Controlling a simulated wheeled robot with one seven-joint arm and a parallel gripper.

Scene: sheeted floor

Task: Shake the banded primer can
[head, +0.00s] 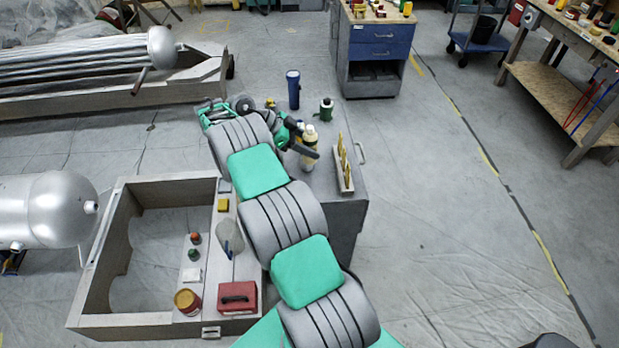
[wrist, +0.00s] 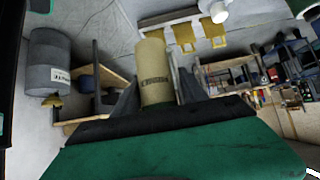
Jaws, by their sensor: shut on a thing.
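The banded primer can, a cream cylinder with a band of dark lettering (wrist: 153,72), stands between the two dark fingers in the wrist view. My gripper (wrist: 154,88) is shut on it. In the head view, the cream can (head: 310,138) shows at the end of my arm, over the grey cabinet top. My gripper (head: 304,151) is dark there and partly covers the can's body. I cannot tell from these views whether the can's base touches the cabinet top.
A narrow tray of yellow-handled tools (head: 344,172) is right of the can. A green-and-white spool (head: 326,109) and a blue cylinder (head: 293,90) stand behind it. A wooden frame (head: 95,262) with small items is at front left. Open floor (head: 440,220) lies right.

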